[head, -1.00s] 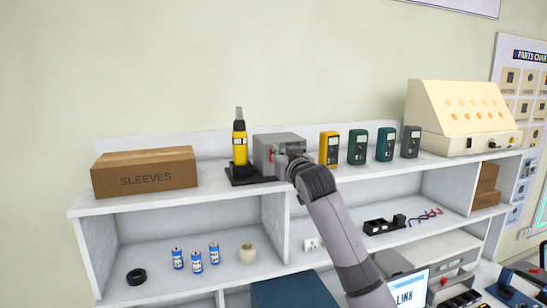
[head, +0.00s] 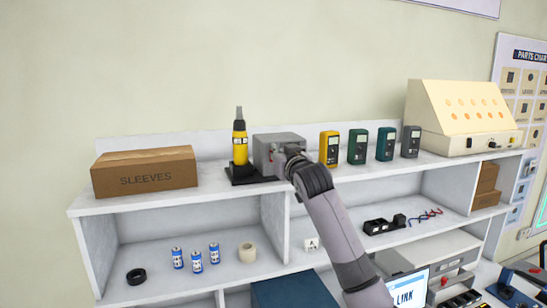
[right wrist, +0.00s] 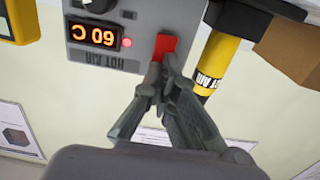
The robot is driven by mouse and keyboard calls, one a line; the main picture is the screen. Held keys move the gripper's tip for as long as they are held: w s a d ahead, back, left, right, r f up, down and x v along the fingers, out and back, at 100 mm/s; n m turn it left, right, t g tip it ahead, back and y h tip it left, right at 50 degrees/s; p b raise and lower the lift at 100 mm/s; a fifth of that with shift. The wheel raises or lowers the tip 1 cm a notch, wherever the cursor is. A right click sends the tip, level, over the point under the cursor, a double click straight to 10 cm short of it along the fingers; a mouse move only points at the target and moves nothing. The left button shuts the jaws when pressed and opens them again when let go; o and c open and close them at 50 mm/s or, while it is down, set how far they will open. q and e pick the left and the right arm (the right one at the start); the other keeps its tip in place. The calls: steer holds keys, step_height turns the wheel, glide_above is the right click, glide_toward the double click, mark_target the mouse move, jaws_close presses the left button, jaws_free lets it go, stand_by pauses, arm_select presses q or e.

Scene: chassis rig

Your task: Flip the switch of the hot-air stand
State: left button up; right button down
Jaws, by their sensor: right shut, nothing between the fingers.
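The hot-air stand is a grey box (head: 278,138) on the top shelf in the head view, with a yellow hot-air handle (head: 239,147) upright in a black holder to its left. In the right wrist view, which is upside down, the box front (right wrist: 90,58) shows an orange display (right wrist: 95,35) reading 60 C, a lit red lamp (right wrist: 126,42) and a red switch (right wrist: 166,46). My right gripper (right wrist: 161,66) is shut and empty, its fingertips at the switch's edge; touching or just short, I cannot tell. In the head view my right gripper (head: 280,158) hides the switch. My left gripper is out of view.
A SLEEVES carton (head: 145,172) stands at the shelf's left. A yellow meter (head: 329,148) and several darker meters stand just right of the box. A cream panel unit (head: 462,118) is further right. The lower shelf (head: 150,235) holds batteries and tape rolls.

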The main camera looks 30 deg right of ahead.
steer(key=v, duration=0.7)
steer(key=shift+s+b, duration=0.3)
steer(key=shift+b, duration=0.15)
steer(key=shift+f, duration=0.1)
